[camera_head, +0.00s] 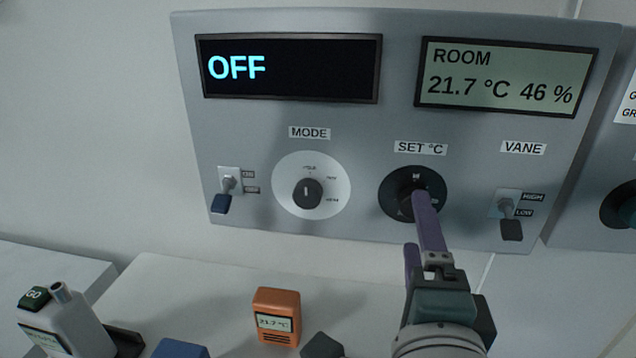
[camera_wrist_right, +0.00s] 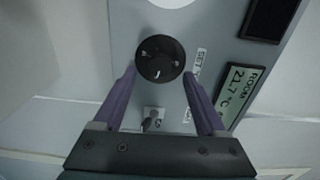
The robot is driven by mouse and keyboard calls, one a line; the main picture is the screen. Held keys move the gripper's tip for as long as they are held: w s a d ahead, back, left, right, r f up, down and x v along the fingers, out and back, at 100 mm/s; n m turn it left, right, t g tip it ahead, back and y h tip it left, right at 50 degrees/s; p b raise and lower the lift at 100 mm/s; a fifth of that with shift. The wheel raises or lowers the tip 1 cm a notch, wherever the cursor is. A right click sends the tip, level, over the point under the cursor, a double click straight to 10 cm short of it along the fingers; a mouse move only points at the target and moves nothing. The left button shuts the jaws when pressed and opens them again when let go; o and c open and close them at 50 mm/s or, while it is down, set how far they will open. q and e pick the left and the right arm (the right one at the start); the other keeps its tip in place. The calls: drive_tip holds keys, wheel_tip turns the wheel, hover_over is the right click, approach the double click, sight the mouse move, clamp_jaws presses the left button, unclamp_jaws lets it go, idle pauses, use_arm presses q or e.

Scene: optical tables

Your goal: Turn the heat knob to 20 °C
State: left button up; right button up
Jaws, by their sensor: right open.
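The wall panel (camera_head: 330,130) has a dark round SET °C knob (camera_head: 390,190) at its lower right. The knob also shows in the right wrist view (camera_wrist_right: 160,58), seen between the fingers and beyond them. My right gripper (camera_head: 420,222) is in front of the knob, with one purple finger covering part of its face. In the wrist view my right gripper (camera_wrist_right: 158,85) is open, one finger to each side of the knob. Contact cannot be told. The left display (camera_head: 290,68) reads OFF. The knob's setting is not legible. My left gripper is out of view.
A MODE dial (camera_head: 307,193) sits left of the knob, and a VANE lever (camera_head: 508,212) sits close at its right. A toggle switch (camera_head: 228,188) is at the far left. The room display (camera_head: 503,77) reads 21.7 °C and 46 %. An orange meter (camera_head: 277,314) stands below.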

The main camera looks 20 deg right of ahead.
drive_tip(key=v, duration=0.5)
drive_tip(key=shift+s+b, duration=0.1)
drive_tip(key=shift+b, duration=0.3)
drive_tip(key=w+a+r+n+y, duration=0.1)
drive_tip(key=w+a+n+y, duration=0.1)
drive_tip(key=a+n+y, duration=1.3)
drive_tip(key=s+d+f+n+g+h, duration=0.3)
drive_tip(key=s+d+f+n+g, duration=0.1)
drive_tip(key=s+d+n+g, duration=0.25)
drive_tip(key=s+d+f+n+g+h, duration=0.2)
drive_tip(key=s+d+f+n+g, duration=0.1)
drive_tip(key=s+d+n+g, duration=0.3)
wheel_tip(320, 180, up, 36)
drive_tip(key=s+d+m+p, duration=0.1)
drive_tip(key=s+p, duration=0.1)
drive_tip(key=p, duration=3.4)
drive_tip(key=shift+s+d+t+h, duration=0.15)
drive_tip(key=shift+d+t+h, duration=0.1)
drive_tip(key=shift+t+h, duration=0.1)
